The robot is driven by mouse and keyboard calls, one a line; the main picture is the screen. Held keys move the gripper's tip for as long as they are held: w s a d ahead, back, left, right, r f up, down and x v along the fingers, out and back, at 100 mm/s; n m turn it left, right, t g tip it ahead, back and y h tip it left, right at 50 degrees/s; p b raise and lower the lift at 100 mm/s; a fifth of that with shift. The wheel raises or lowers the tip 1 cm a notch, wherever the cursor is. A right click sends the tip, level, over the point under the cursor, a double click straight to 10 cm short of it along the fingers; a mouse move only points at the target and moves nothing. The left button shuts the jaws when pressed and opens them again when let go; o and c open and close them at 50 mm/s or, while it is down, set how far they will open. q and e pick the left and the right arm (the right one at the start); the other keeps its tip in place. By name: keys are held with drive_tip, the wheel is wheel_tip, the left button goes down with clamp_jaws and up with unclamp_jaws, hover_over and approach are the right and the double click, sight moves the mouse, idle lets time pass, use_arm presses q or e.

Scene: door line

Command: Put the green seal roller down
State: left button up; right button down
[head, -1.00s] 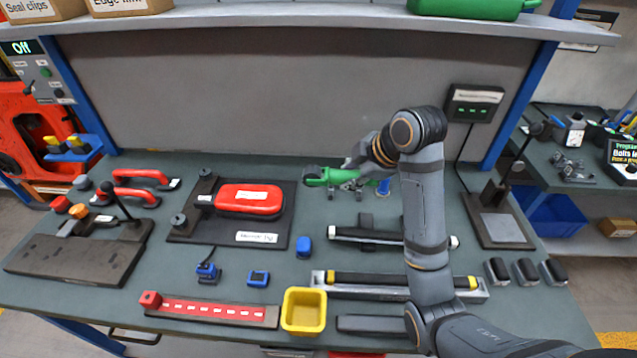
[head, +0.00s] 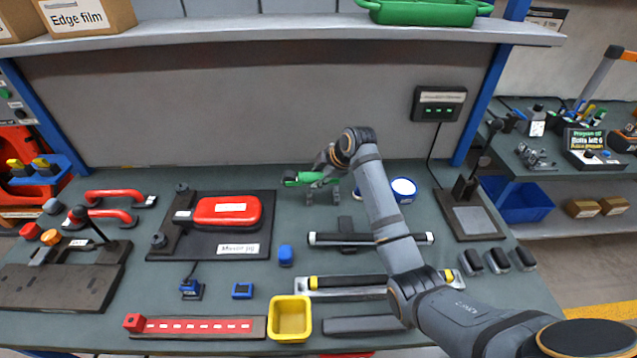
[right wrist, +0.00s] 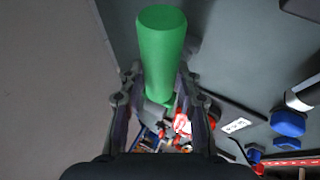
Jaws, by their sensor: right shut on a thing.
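The green seal roller (head: 303,179) is at the back middle of the workbench, right of the red case. My right gripper (head: 325,176) is shut on it. In the right wrist view the green roller (right wrist: 161,50) stands out between the two fingers (right wrist: 160,100). In the head view the roller lies roughly level, close to the bench top. I cannot tell whether it touches the bench. Part of it is hidden by the gripper. My left gripper is not in view.
The red case (head: 227,211) sits on a dark plate to the left. A dark bar fixture (head: 340,240) lies in front, and a white-and-blue round tub (head: 404,188) stands right of my arm. A yellow bin (head: 290,318) is at the front. Bare bench (head: 300,215) shows between.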

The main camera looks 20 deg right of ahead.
drive_tip(key=shift+w+d+f, duration=0.1)
drive_tip(key=shift+w+f, duration=0.15)
drive_tip(key=shift+f, duration=0.05)
wheel_tip(320, 180, down, 2)
drive_tip(key=shift+f+p, duration=0.25)
drive_tip(key=shift+p, duration=0.35)
drive_tip(key=shift+f, duration=0.3)
drive_tip(key=shift+f, duration=0.65)
drive_tip(key=c, duration=1)
unclamp_jaws()
drive_tip(key=shift+o, duration=0.2)
